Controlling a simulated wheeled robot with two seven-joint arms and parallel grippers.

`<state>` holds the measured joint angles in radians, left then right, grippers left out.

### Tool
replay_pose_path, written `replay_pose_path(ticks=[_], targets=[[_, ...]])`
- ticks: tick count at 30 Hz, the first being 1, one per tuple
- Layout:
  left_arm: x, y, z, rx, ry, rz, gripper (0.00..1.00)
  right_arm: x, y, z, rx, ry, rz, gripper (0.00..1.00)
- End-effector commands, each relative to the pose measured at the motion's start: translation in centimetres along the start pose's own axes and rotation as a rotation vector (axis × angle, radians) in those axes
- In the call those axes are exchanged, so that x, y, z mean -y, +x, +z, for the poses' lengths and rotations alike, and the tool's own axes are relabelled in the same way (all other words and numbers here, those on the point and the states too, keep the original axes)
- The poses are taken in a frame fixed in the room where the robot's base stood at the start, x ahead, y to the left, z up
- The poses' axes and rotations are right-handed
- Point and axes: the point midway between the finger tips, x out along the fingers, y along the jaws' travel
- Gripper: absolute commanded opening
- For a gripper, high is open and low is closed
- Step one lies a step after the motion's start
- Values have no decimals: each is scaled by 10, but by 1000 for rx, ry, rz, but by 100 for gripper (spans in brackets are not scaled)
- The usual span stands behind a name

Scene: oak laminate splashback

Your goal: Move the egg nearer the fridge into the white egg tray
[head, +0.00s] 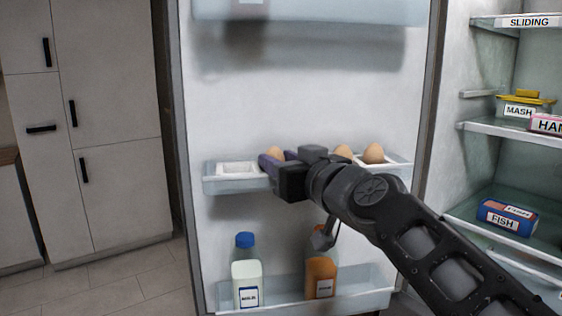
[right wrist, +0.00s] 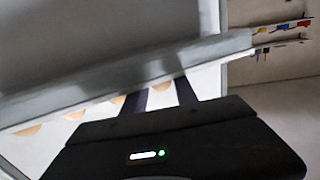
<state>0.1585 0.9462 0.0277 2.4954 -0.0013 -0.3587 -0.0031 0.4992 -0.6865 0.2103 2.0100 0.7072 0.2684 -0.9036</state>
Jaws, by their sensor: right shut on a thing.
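My right gripper (head: 275,160) is shut on a brown egg (head: 275,152) at the door shelf, just right of the white egg tray (head: 238,168). The egg's top shows between the dark fingers; whether it touches the shelf I cannot tell. In the right wrist view the egg (right wrist: 161,87) shows between the two fingers. Two more brown eggs, one (head: 343,152) partly behind my arm and one (head: 374,153) further right, sit in the same shelf. The tray stands at the shelf's left end and its visible part looks empty. My left gripper is not in view.
The door shelf (head: 222,186) has a raised front rim. Below, a milk bottle (head: 246,278) and an orange-brown bottle (head: 321,277) stand in the lower shelf. An upper door bin (head: 320,10) hangs above. The fridge interior with labelled boxes (head: 507,216) is at the right.

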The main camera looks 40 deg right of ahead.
Motion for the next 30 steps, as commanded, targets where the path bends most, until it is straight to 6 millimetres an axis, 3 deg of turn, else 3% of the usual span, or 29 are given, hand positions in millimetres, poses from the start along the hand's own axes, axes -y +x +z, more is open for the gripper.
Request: replay_pose_path(ticks=[3, 4, 12, 23, 30], targets=[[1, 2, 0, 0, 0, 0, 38, 0, 0, 2, -1, 0, 0, 0], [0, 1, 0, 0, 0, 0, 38, 0, 0, 1, -1, 0, 0, 37], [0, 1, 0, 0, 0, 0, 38, 0, 0, 1, 0, -1, 0, 59], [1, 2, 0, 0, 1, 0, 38, 0, -4, 1, -1, -2, 1, 60], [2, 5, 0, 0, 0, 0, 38, 0, -36, 1, -4, -3, 1, 60]])
